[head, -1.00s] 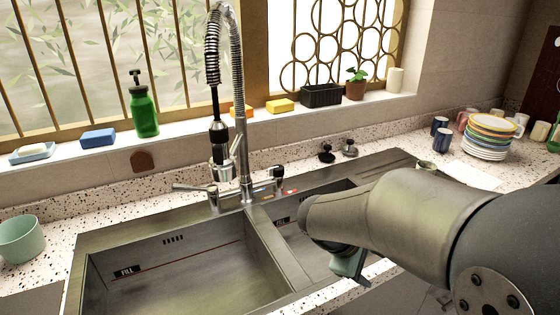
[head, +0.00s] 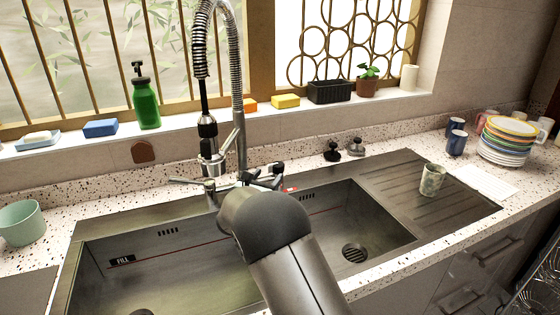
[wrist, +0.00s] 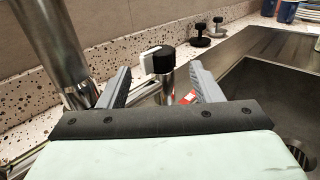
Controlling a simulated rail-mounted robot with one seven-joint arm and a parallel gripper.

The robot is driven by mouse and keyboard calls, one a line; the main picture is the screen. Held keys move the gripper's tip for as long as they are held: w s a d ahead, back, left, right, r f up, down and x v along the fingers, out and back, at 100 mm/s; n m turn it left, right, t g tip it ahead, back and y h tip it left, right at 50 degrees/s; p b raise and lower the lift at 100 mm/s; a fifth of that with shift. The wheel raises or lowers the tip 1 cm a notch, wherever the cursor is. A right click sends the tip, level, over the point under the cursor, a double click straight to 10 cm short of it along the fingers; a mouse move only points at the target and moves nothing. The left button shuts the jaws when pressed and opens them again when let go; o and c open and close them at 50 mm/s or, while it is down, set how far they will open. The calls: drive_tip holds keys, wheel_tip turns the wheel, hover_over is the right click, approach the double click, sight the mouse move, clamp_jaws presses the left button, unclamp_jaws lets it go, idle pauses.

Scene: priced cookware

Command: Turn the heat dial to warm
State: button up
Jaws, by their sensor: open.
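The heat dial (wrist: 163,61) shows in the wrist view as a black cap on a chrome stem, with a white part at its left side. A red mark (wrist: 188,97) shows low to its right. My gripper (wrist: 160,84) is open, one grey finger on each side of the dial's stem. I cannot tell whether either finger touches it. In the head view my arm's rounded end hides most of the gripper, beside the base of the tap (head: 240,110). The dial's exact setting cannot be read.
The tap's chrome column (wrist: 60,45) stands close left of my gripper in the wrist view. A steel sink (head: 165,245) lies below. A cup (head: 432,179) stands on the drainboard (head: 400,180). Plates (head: 508,145) are stacked at right.

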sight(276, 168)
drive_tip(key=p+x, duration=0.2)
drive_tip(key=x, duration=0.8)
drive_tip(key=shift+w+d+f, duration=0.1)
drive_tip(key=shift+w+d, duration=0.05)
drive_tip(key=shift+w, duration=0.05)
